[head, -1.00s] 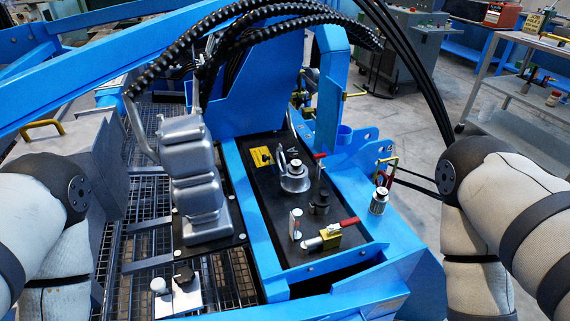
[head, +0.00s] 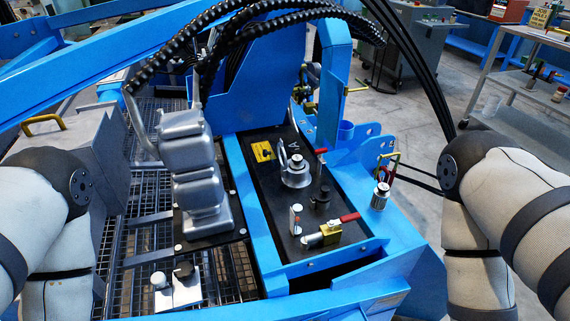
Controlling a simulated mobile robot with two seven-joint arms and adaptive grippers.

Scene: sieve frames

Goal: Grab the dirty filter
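No part is clearly marked as the dirty filter, and I cannot tell which one it is. A small silver cylinder (head: 380,197) stands upright on the blue frame at the right, with a yellow-green clip and red piece behind it. A silver round fitting (head: 295,174) sits on the black panel. A short silver-white cylinder (head: 296,219) stands near the panel's front, beside a brass valve with a red handle (head: 333,231). My arms show at the left and right edges and bend downward. Both grippers are out of the picture.
The black panel (head: 268,205) is framed by blue steel beams. A grey lever block (head: 193,165) stands left of it, over metal grating. A grey box (head: 85,150) with a yellow handle is at the left. Black hoses arch overhead. A grey cart (head: 515,121) stands at the right.

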